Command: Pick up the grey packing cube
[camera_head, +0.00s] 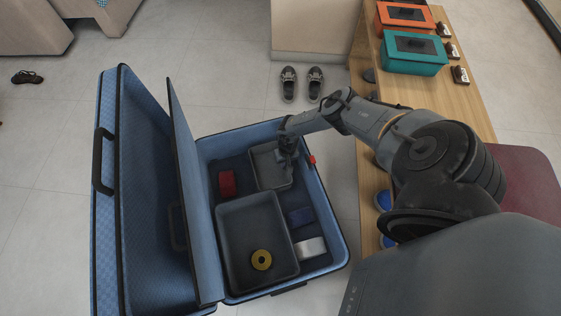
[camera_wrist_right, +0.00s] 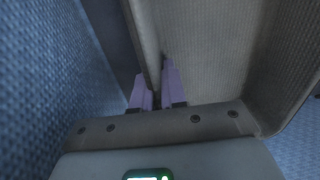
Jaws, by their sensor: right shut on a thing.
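The grey packing cube (camera_head: 266,166) is an open, shallow grey box in the upper part of the open blue suitcase. My right gripper (camera_head: 290,160) reaches down at its right side. In the right wrist view my right gripper (camera_wrist_right: 155,88) has its two purple fingers on either side of the thin wall of the grey packing cube (camera_wrist_right: 205,50), shut on it. The cube's inside looks empty where it shows. My arm hides part of its right edge. I cannot tell if it is clear of the suitcase floor. My left gripper is not in view.
The blue suitcase (camera_head: 338,240) also holds a larger grey box (camera_head: 233,222) with a yellow ring (camera_head: 261,260), a red item (camera_head: 227,184), a dark blue item (camera_head: 299,217) and a whitish roll (camera_head: 311,248). A wooden bench (camera_head: 400,90) stands to the right. Shoes (camera_head: 288,84) lie behind.

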